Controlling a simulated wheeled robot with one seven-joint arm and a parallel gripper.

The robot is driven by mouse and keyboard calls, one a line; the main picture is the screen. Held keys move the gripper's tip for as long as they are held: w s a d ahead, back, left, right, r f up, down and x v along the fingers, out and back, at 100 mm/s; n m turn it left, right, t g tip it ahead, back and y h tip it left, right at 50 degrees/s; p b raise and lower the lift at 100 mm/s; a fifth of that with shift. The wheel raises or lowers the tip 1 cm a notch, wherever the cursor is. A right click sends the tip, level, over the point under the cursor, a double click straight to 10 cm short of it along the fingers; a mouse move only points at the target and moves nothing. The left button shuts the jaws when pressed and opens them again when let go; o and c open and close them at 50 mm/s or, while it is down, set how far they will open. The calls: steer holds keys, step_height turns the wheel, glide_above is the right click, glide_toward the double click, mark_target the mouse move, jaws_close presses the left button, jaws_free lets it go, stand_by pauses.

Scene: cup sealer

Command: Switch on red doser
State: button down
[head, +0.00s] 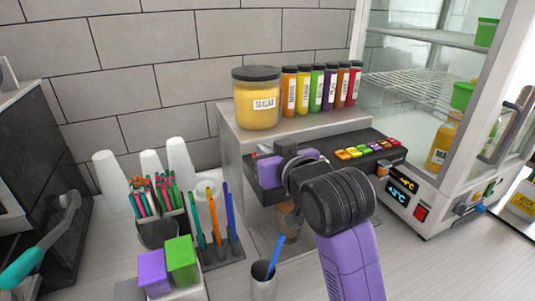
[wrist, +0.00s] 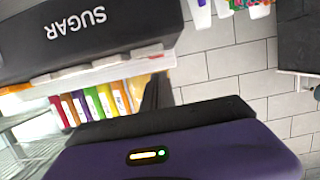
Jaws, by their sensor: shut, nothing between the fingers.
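A row of coloured buttons runs along the black panel (head: 320,150) of the doser machine in the head view. A red tube (head: 355,83) stands at the right end of the tube row above. My gripper (head: 272,170) is at the panel's left part, left of the buttons and apart from the red one. Its fingertips are hidden in the head view. In the wrist view the dark fingers (wrist: 158,92) are shut and empty, near the panel marked SUGAR (wrist: 90,32).
A yellow jar (head: 257,103) stands on the machine's top. A glass cabinet (head: 430,90) with a digital display stands close on the right.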

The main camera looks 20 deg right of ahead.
step_height(320, 180, up, 2)
steer(key=shift+p, duration=0.45)
steer(key=s+b, duration=0.2)
steer(key=s, duration=0.8)
steer(key=shift+r+b, duration=0.4)
steer(key=shift+r, duration=0.05)
step_height(320, 180, up, 6)
steer(key=t, duration=0.3)
steer(key=s+f+g+b, duration=0.3)
steer(key=s+f+b, duration=0.2)
steer(key=s+f, duration=3)
steer(key=shift+s+a+f, duration=0.2)
steer(key=shift+s, duration=0.45)
